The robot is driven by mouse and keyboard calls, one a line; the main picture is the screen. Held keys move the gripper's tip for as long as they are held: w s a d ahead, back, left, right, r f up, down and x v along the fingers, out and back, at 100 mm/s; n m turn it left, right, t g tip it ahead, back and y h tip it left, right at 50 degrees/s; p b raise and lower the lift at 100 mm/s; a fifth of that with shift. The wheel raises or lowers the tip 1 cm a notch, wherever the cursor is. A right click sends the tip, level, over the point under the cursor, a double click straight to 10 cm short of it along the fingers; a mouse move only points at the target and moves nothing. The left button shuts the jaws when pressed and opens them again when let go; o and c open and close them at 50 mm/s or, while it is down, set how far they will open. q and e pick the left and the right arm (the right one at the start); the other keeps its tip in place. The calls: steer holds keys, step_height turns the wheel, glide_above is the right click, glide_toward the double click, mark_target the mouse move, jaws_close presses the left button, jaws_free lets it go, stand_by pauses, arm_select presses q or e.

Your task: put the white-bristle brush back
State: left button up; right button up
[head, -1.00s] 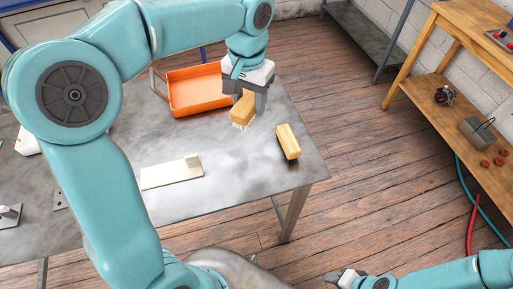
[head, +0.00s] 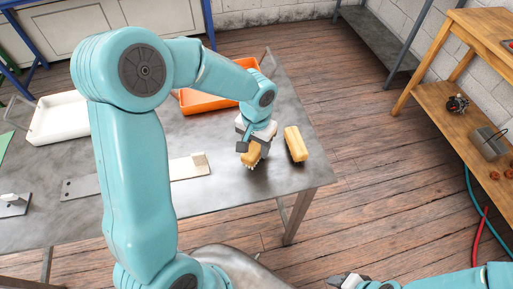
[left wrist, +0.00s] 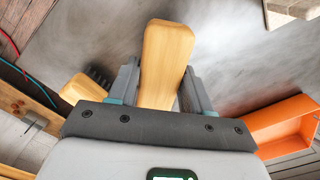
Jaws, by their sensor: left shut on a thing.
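My left gripper (head: 252,146) is shut on the white-bristle brush (head: 251,158), which has a yellow wooden handle. The white bristles point down, close to the metal table; I cannot tell whether they touch it. In the left wrist view the handle of the white-bristle brush (left wrist: 166,60) sits between the two fingers. A second wooden brush with dark bristles (head: 295,143) lies just to the right, apart from the held one; it also shows in the left wrist view (left wrist: 84,88). My right gripper (head: 346,280) is at the bottom edge, over the floor, its jaws unclear.
An orange tray (head: 207,106) stands behind my left arm on the metal table (head: 225,195). A pale plate with a small block (head: 190,170) lies left of the held brush. A white tray (head: 60,122) is at the left. The table's right edge is close beyond the dark-bristle brush.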

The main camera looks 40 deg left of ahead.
mark_target(256, 144)
arm_select(q)
steer(key=shift+f, duration=0.7)
steer(key=shift+w+a+f, duration=0.1)
steer(key=shift+f, duration=0.35)
steer(key=shift+f+b, duration=0.2)
steer(key=shift+b, duration=0.1)
steer(key=o, duration=0.9)
steer(key=shift+r, duration=0.1)
steer(key=shift+r+p, duration=0.2)
steer(key=shift+p, duration=0.1)
step_height(256, 144, up, 12)
